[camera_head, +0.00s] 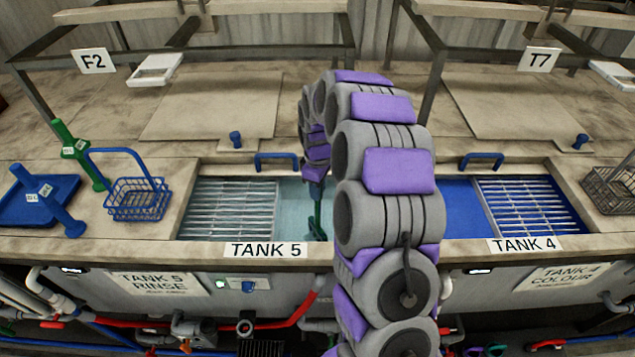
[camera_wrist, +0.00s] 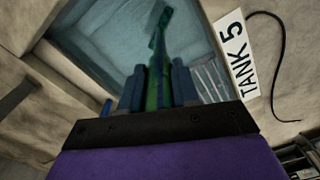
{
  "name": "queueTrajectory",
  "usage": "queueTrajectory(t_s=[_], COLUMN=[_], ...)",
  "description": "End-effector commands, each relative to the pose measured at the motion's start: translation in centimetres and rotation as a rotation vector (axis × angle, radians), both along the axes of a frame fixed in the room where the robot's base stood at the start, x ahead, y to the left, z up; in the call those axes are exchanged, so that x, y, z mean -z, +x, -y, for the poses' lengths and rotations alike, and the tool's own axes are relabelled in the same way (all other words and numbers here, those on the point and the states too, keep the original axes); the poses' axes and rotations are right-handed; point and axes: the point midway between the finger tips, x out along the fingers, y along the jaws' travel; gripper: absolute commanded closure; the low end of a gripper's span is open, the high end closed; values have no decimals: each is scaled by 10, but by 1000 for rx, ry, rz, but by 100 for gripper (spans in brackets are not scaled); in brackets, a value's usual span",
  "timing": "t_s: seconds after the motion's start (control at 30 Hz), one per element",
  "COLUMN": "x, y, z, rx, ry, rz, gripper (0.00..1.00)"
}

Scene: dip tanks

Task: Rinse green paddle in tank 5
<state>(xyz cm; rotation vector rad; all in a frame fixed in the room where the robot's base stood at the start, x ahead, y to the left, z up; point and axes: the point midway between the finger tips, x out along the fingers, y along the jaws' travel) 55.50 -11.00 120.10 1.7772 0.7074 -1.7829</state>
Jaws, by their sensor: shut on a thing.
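The green paddle (camera_wrist: 157,45) is held in my gripper (camera_wrist: 158,85), whose two blue-grey fingers are shut on its shaft in the wrist view. Its far end points down into tank 5 (camera_head: 290,200). In the head view the paddle (camera_head: 317,220) hangs below my gripper (camera_head: 316,185), over the pale water at the right part of the tank. The lower end appears to be in the water; how deep I cannot tell. Tank 5 carries a "TANK 5" label (camera_head: 263,250) on its front rim. My arm hides the tank's right edge.
A metal grating (camera_head: 230,208) covers the tank's left part. A blue wire basket (camera_head: 137,200), a second green paddle-like tool (camera_head: 78,155) and a blue tray (camera_head: 35,205) with a blue tool stand left. Tank 4 (camera_head: 458,205) with blue liquid lies right. Blue handle (camera_head: 276,157) is at the back rim.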

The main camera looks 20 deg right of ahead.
Motion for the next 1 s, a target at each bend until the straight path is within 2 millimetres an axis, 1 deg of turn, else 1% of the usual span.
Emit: queueTrajectory(t_s=[0.47, 0.83, 1.0], x=[2, 2, 2], y=[0, -8, -8], z=[1, 22, 21], rx=[0, 1, -1], ry=[-1, -2, -1], rz=[2, 3, 3], gripper=[100, 100, 100])
